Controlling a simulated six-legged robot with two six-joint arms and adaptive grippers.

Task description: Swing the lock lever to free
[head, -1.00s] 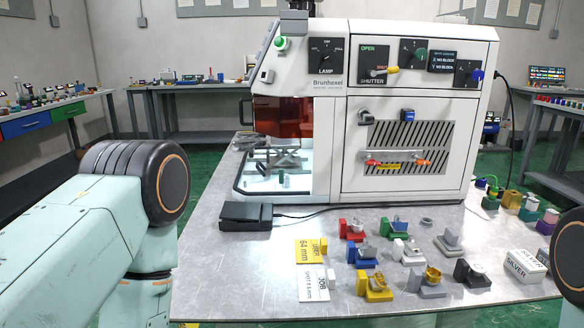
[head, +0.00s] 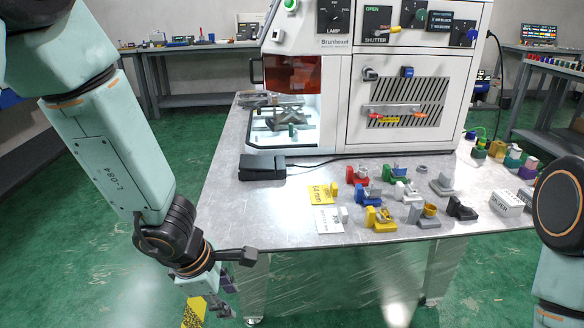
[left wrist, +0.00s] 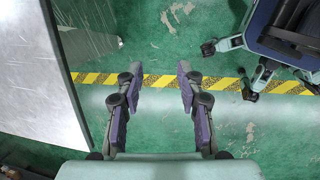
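The white Brunhexel machine (head: 340,100) stands on the metal table. Its front door panel carries a dark grey latch (head: 370,74), a blue-fronted fitting (head: 407,72) and a bar with red and orange ends (head: 398,115). I cannot tell which of these is the lock lever; no "lock" or "free" marking is readable. My left gripper (head: 218,290) hangs low in front of the table's near left corner, far from the machine. In the left wrist view it (left wrist: 158,83) is open and empty above the floor. My right gripper is out of view.
The metal table (head: 225,205) holds a black pedal box (head: 262,167), a yellow card (head: 320,195), a white card (head: 327,220) and several coloured blocks. Green floor with yellow-black tape lies below my left gripper. The table's edge (left wrist: 75,75) is close to that gripper.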

